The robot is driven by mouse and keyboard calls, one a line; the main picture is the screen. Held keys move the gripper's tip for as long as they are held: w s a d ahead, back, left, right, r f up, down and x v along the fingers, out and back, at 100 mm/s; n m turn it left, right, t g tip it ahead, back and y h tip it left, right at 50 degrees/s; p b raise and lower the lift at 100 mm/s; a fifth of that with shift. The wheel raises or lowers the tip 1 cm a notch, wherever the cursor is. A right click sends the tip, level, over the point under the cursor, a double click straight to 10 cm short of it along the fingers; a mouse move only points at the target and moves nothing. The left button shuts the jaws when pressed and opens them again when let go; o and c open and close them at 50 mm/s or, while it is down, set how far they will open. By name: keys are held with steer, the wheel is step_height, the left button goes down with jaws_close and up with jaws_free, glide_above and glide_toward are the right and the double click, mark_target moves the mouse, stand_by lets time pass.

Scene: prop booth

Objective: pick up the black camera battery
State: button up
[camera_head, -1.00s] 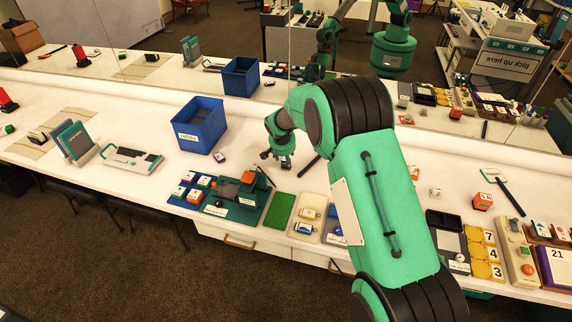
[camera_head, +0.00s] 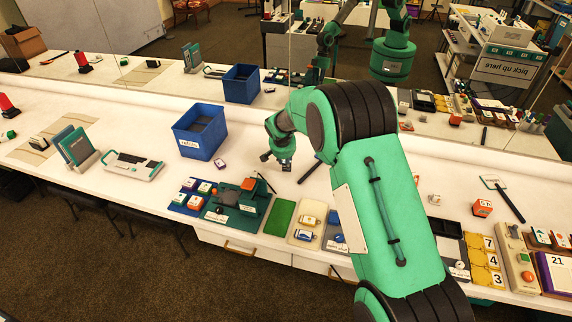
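My gripper (camera_head: 277,162) hangs low over the white counter, right of the blue bin, with its two dark fingertips spread apart. I see nothing clearly held between them. I cannot identify the black camera battery for sure. A small dark block with a pale label (camera_head: 220,164) lies on the counter in front of the blue bin, left of my gripper and apart from it. It is too small to tell whether it is the battery. My green arm hides part of the counter to the right.
The blue bin (camera_head: 200,127) stands left of my gripper. A black stick-like thing (camera_head: 309,171) lies close to its right. In front are a dark green stand (camera_head: 240,208), a green mat (camera_head: 279,218) and labelled blocks. A mirror behind reflects the counter.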

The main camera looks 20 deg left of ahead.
steer(key=s+d+r+p, duration=0.1)
steer(key=s+d, duration=0.2)
steer(key=s, duration=0.4)
steer(key=s+d+r, duration=0.1)
steer(key=s+d, duration=0.3)
steer(key=s, duration=0.3)
steer(key=shift+d+r+p, duration=0.3)
steer(key=shift+r+p, duration=0.1)
